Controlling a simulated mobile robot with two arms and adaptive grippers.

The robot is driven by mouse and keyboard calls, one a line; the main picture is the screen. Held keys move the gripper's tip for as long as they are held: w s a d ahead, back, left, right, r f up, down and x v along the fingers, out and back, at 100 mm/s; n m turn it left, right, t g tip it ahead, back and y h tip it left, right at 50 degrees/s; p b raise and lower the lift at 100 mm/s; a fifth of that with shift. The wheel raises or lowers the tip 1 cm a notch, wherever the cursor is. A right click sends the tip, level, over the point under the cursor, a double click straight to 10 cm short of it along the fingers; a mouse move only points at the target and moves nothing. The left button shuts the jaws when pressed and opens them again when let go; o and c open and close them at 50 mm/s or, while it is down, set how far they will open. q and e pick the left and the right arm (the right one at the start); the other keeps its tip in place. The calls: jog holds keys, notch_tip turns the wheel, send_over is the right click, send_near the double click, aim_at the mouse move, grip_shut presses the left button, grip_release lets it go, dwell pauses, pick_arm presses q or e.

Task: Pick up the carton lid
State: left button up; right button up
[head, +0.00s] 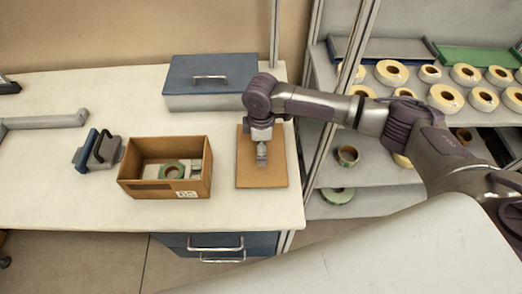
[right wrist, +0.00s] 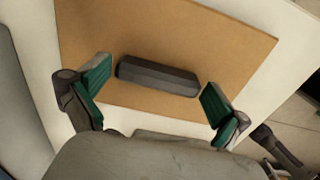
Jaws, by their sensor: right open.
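The carton lid (head: 262,178) is a flat brown board lying on the white table, right of the open carton (head: 165,191). In the right wrist view the lid (right wrist: 120,40) fills much of the picture, with a dark grey bar-shaped handle (right wrist: 158,76) on it. My right gripper (head: 262,155) is over the lid. In the right wrist view my right gripper (right wrist: 155,92) is open, its green-padded fingers apart at the two ends of the handle, not closed on it. My left gripper is not in view.
The carton holds a tape reel (head: 172,170) and other small items. A blue-lidded grey box (head: 212,75) stands behind, and a tape dispenser (head: 97,150) is on the left. A shelf rack (head: 390,185) with several reels stands at the right.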

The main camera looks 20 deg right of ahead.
jog(key=shift+c, duration=0.7)
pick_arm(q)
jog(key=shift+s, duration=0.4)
pick_arm(e)
jog(key=c, duration=0.7)
jog(key=shift+c, duration=0.2)
